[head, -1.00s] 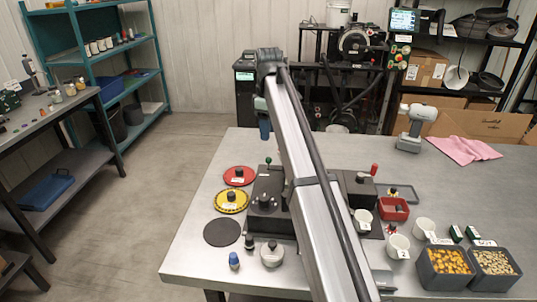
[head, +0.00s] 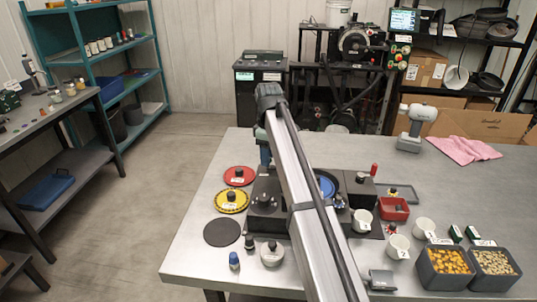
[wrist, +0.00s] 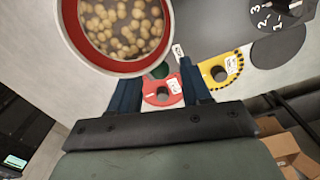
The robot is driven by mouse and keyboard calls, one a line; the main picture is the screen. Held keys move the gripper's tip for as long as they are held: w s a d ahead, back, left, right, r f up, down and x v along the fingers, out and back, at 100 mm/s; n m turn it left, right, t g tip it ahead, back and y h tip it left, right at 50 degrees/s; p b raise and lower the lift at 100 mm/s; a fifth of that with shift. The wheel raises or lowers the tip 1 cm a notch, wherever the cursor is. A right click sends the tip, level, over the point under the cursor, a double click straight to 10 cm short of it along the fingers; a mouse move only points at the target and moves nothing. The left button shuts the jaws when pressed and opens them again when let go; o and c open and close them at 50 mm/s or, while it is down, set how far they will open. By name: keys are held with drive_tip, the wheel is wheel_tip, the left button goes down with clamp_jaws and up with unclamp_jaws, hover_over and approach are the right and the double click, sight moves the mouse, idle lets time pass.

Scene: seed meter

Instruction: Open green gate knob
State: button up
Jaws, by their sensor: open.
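The green gate knob (wrist: 159,71) shows as a small dark green shape between my fingertips in the wrist view, partly covered by the hopper's rim. My gripper (wrist: 158,76) is open, with its blue fingers apart on either side of the knob; I cannot tell whether they touch it. In the head view my gripper hangs above the far side of the black seed meter (head: 265,200) and hides the knob. A round hopper with a red rim (wrist: 142,66) and pale seeds inside is close to the left finger in the wrist view.
A red disc (head: 239,176) and a yellow disc (head: 231,201) lie left of the meter; a black disc (head: 222,232) lies nearer. White cups (head: 398,247), a red tray (head: 394,210) and seed bins (head: 446,267) stand right. The table's back left is clear.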

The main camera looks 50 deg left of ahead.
drive_tip(key=shift+c, duration=0.4)
clamp_jaws()
drive_tip(key=shift+s+a, duration=0.75)
drive_tip(key=shift+o, duration=0.4)
unclamp_jaws()
wheel_tip(320, 180, up, 14)
